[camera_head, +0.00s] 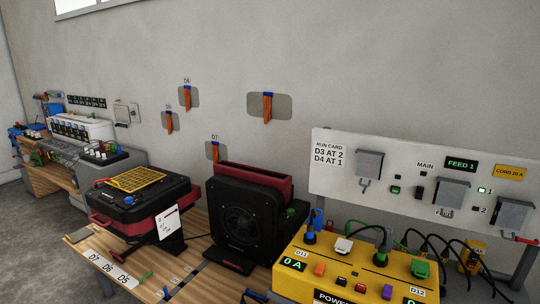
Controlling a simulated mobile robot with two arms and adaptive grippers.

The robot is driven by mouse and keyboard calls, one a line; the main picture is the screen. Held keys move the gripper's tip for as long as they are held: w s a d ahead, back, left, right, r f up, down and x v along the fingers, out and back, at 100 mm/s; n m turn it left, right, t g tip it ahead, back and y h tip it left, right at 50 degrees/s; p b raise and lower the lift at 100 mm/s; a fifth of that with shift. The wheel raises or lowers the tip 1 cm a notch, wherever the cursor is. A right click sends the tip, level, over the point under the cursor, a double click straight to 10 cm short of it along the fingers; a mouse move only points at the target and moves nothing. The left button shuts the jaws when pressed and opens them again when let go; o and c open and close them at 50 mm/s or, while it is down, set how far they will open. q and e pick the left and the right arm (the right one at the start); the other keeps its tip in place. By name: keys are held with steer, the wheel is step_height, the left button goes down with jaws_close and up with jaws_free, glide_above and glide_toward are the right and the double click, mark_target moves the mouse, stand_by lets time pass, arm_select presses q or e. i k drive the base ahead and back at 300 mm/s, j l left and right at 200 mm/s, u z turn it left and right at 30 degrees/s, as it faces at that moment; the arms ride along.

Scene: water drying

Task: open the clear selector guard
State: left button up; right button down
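I cannot make out a clear selector guard for certain in this view. A white panel (330,183) on the right wall carries a MAIN switch (420,192) and several grey flap-like covers, one at its left (368,163), one in the middle (452,190) and one at the right (514,213). Whether any is see-through is too small to tell. A yellow power box (335,277) stands below, with coloured plugs and switches on top and a lit 0 A display (293,264). Neither of my grippers is in view.
A black and red fan-like machine (242,222) and a black case with a yellow grid top (140,199) stand on the wooden bench (190,262). Black cords loop right of the power box. Orange-handled items hang on the wall. Another bench stands far left.

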mark_target(452, 212)
steer(key=z, duration=1.25)
steer(key=i+l+z, duration=0.15)
steer(key=l, duration=0.15)
steer(key=l+z, duration=0.2)
steer(key=l, duration=0.1)
